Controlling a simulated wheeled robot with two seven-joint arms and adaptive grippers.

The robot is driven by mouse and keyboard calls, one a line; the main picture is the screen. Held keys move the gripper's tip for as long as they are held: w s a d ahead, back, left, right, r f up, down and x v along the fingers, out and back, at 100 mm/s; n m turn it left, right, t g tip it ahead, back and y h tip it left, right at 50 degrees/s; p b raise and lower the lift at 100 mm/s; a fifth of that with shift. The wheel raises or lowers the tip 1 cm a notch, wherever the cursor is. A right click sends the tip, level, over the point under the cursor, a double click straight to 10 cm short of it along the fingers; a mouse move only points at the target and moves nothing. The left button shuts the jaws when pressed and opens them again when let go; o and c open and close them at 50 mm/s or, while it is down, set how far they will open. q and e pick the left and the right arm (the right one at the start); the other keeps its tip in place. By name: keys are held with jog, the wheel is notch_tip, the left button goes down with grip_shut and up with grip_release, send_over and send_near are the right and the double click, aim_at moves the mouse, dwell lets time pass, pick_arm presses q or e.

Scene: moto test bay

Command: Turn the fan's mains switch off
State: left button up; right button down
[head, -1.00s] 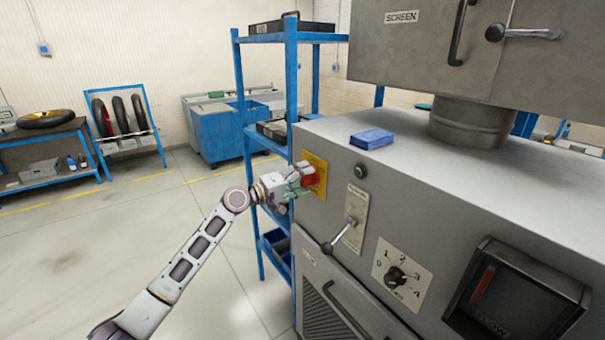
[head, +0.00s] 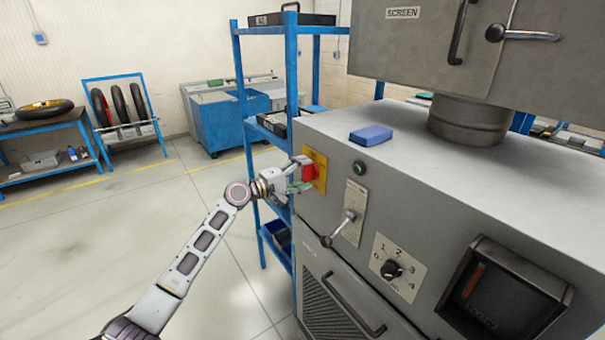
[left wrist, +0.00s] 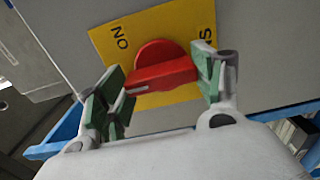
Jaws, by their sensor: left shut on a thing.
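The red rotary mains switch (head: 310,172) sits on a yellow plate (head: 321,173) at the left end of the grey machine's front. In the left wrist view the red switch (left wrist: 160,70) has a raised grip bar with a pale mark near its left end. "ON" shows upside down on the plate, with other lettering cut off at right. My left gripper (head: 302,173) is at the switch, its green-padded fingers (left wrist: 163,78) shut on the ends of the bar. Whether the mark lines up with a label I cannot tell. My right gripper is out of view.
A blue box (head: 371,135) lies on top of the machine. A blue shelf rack (head: 291,95) stands close behind my left gripper. Open floor lies left.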

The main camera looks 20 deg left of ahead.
pick_arm(q)
jog(key=o, duration=1)
jog(key=v, duration=1.2)
jog(key=shift+a, duration=0.1)
jog(key=shift+m, duration=0.3)
dwell(0.4)
